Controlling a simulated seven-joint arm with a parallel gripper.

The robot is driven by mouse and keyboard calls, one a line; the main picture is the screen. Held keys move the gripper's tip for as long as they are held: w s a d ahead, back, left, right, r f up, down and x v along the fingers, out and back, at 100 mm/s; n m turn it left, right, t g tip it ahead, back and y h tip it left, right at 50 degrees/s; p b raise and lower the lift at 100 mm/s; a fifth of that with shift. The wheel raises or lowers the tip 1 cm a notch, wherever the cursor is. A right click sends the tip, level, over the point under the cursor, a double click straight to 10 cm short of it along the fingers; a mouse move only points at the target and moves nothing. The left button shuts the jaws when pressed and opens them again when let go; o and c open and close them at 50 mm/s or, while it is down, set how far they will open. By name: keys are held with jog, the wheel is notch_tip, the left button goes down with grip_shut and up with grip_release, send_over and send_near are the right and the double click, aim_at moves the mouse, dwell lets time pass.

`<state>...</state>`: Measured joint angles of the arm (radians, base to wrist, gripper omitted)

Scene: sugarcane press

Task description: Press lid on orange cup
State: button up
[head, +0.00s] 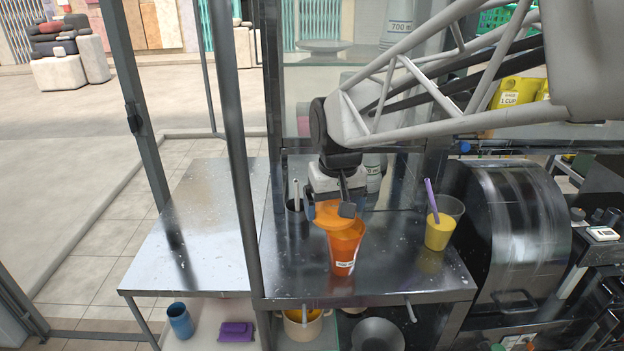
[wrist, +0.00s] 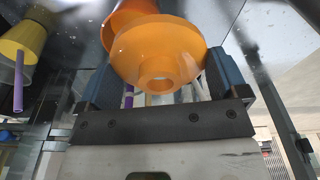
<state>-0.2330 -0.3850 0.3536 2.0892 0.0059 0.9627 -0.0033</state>
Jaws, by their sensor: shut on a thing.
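The orange cup (head: 344,250) stands upright on the metal counter, with a white label low on its side. The orange lid (head: 328,214) is at the cup's mouth and looks slightly tilted; I cannot tell whether it is seated on the rim. Part of the orange cup (wrist: 126,14) shows behind the lid.
A clear cup (head: 440,232) with yellow contents and a purple straw stands to the right on the counter. A dark holder (head: 296,212) with straws is left of my gripper. A metal post (head: 236,150) rises at the left. The left counter (head: 200,230) is clear.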

jog(key=shift+w+d+r+n, duration=0.55)
jog(key=shift+d+r, duration=0.1)
jog(key=shift+d, duration=0.1)
jog(key=shift+w+d+r+n, duration=0.45)
jog(key=shift+d+r+n, duration=0.15)
jog(key=shift+d, duration=0.1)
jog(key=shift+f, duration=0.15)
notch_tip(320, 180, down, 6)
dwell(0.4)
jog(key=shift+f, duration=0.2)
dwell(2.1)
jog(key=o, duration=0.5)
jog(key=shift+o, duration=0.2)
jog(key=shift+r, duration=0.1)
jog(key=shift+r, duration=3.4)
